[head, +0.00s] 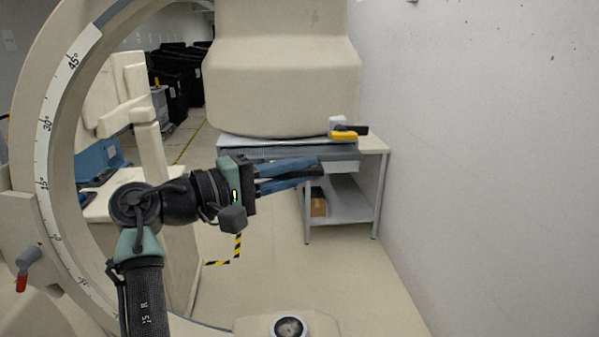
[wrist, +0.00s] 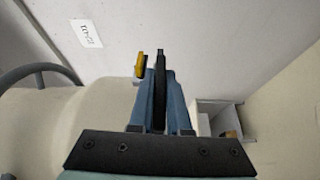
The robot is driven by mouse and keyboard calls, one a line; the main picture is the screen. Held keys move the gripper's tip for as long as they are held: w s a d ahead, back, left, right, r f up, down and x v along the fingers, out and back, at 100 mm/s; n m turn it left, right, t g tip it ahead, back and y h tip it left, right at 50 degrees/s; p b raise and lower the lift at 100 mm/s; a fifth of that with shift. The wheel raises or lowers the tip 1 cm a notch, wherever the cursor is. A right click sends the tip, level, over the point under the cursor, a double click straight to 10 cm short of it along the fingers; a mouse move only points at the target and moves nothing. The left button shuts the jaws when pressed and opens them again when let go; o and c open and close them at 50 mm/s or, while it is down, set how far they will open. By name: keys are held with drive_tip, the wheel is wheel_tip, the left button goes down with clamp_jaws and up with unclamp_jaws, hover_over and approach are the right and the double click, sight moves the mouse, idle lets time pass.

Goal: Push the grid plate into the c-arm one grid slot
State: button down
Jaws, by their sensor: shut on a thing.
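My gripper (head: 318,166), with blue fingers, reaches right across the middle of the head view. It is shut on a thin dark plate, which I take as the grid plate. The plate shows edge-on between the fingers and past their tips in the wrist view (wrist: 160,62); its outline is mostly hidden in the head view. The c-arm (head: 45,120) is a large beige ring with an angle scale at the left. A beige housing (head: 285,85) hangs at top centre, beyond my gripper. I cannot make out a grid slot clearly.
A grey-topped cart (head: 375,146) with a lower shelf stands behind the gripper, against the white wall (head: 490,130). A yellow and black item (head: 345,134) sits on it. A small brown box (head: 318,207) is on the shelf. Floor (head: 330,270) in front is clear.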

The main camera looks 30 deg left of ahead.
sight(296, 156)
drive_tip(key=shift+w+a+r, duration=0.1)
drive_tip(key=shift+w+a, duration=0.55)
drive_tip(key=shift+w, duration=0.3)
drive_tip(key=shift+w+a+r, duration=0.1)
drive_tip(key=shift+w+a, duration=0.5)
drive_tip(key=shift+w, duration=0.35)
drive_tip(key=c, duration=0.8)
unclamp_jaws()
drive_tip(key=shift+s+f, duration=0.1)
drive_tip(key=shift+f, duration=0.15)
drive_tip(key=b+v, duration=0.6)
drive_tip(key=v, duration=0.7)
drive_tip(key=shift+b, duration=0.3)
drive_tip(key=shift+d, duration=0.15)
